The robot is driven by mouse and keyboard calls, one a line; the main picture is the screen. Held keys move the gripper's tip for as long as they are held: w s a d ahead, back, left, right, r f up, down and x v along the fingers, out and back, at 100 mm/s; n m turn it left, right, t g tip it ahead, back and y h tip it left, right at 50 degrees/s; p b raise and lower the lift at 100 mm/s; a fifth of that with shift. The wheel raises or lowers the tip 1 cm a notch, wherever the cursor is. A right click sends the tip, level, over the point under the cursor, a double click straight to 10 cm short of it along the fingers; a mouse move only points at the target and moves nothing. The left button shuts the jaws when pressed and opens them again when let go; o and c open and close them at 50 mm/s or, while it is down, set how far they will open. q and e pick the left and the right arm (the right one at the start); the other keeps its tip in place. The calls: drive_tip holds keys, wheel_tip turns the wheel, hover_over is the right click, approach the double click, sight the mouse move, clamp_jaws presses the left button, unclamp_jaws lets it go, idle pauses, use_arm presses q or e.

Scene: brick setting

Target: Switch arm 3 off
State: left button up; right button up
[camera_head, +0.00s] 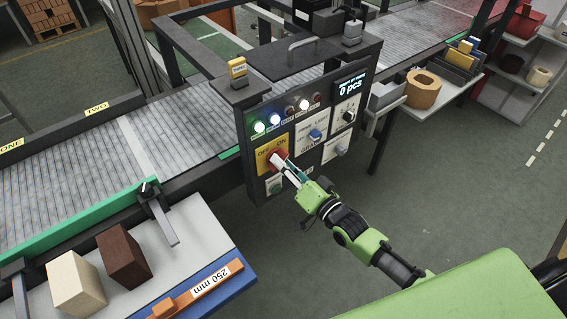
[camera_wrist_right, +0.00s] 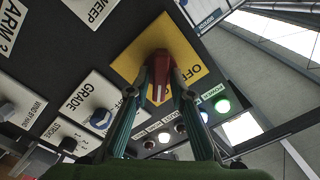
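A dark control panel (camera_head: 318,92) stands beside the conveyor. Its red rotary switch (camera_head: 279,157) sits on a yellow plate (camera_head: 264,158) marked OFF and ON. In the right wrist view the red switch handle (camera_wrist_right: 158,76) lies between the two fingers of my right gripper (camera_wrist_right: 158,92), which appear closed on its sides. A white line on the handle points toward the gripper. An ARM 3 label (camera_wrist_right: 8,28) shows at the upper left there. In the head view my right gripper (camera_head: 287,170) covers part of the switch. My left gripper is not in view.
Green and white lamps (camera_head: 274,119) are lit above the switch. A display (camera_head: 349,88) reads 0 pcs. A blue-marked GRADE knob (camera_head: 315,135) and a black knob (camera_head: 348,116) sit close by. Brown and cream blocks (camera_head: 122,258) lie at the lower left.

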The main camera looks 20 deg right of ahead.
clamp_jaws()
drive_tip(key=shift+n, duration=0.3)
drive_tip(key=shift+s+a+n+p, duration=0.1)
drive_tip(key=shift+n+p, duration=0.15)
drive_tip(key=shift+n, duration=4.05)
drive_tip(key=shift+a+n+p, duration=0.1)
drive_tip(key=shift+n+p, duration=0.1)
drive_tip(key=shift+n, duration=4.1)
drive_tip(key=o, duration=0.5)
unclamp_jaws()
